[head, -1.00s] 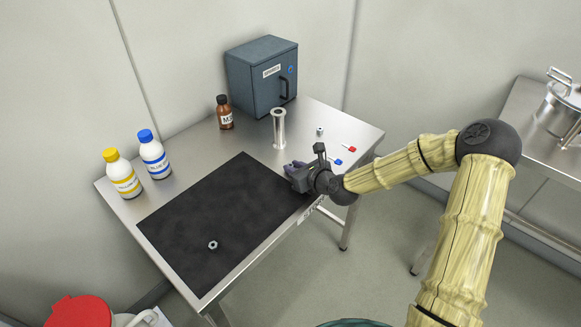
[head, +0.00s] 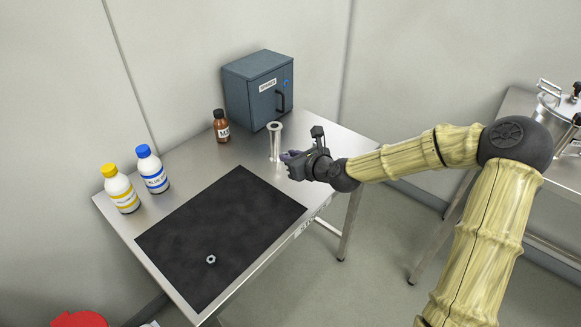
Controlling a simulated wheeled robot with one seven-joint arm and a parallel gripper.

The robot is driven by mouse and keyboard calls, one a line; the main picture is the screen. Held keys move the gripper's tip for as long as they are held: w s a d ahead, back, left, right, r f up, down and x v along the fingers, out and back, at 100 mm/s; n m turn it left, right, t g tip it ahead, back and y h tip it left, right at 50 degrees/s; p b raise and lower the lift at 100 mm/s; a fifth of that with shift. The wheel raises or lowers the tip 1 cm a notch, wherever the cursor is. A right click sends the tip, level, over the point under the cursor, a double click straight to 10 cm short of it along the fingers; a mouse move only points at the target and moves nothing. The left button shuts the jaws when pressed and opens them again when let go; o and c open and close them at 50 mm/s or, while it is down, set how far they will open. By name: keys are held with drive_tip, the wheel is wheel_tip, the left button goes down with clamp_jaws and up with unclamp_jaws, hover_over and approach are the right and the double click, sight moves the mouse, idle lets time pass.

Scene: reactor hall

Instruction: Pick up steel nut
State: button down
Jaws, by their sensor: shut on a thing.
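A small steel nut (head: 211,259) lies flat on the black mat (head: 222,222), near its front edge. My gripper (head: 287,157) is above the far right part of the table, beyond the mat's right corner and well apart from this nut. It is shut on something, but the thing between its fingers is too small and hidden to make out. The fingertips look dark purple and appear close to the base of an upright steel tube (head: 275,142); I cannot tell whether they touch it.
A blue-grey cabinet (head: 257,92) and a brown bottle (head: 221,126) stand at the back of the steel table (head: 345,137). Blue-capped (head: 152,170) and yellow-capped (head: 120,190) white bottles stand at left. Most of the mat is clear.

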drive_tip(key=shift+r, duration=0.3)
idle(0.4)
